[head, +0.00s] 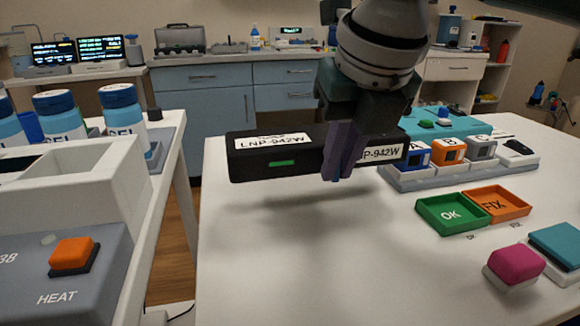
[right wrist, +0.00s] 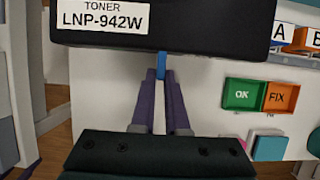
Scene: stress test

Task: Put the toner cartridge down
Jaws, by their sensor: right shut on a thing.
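The toner cartridge (head: 282,152) is a long black box with white labels reading LNP-942W and a small green mark. My right gripper (head: 340,174) comes down from above and is shut on the middle of the cartridge. The cartridge is level and hangs above the white table (head: 290,270), with a soft shadow under it. In the right wrist view the cartridge (right wrist: 205,28) spans the top, and the purple fingers (right wrist: 161,78) reach to it. The fingers hide the middle of its front face. My left gripper is not in view.
A grey rack with blue, orange and grey blocks (head: 449,152) stands right of the cartridge. Green OK (head: 448,213) and orange FIX (head: 497,203) trays lie nearer, with a magenta block (head: 514,264) at front right. A side bench with bottles (head: 122,110) is left. The table's front left is bare.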

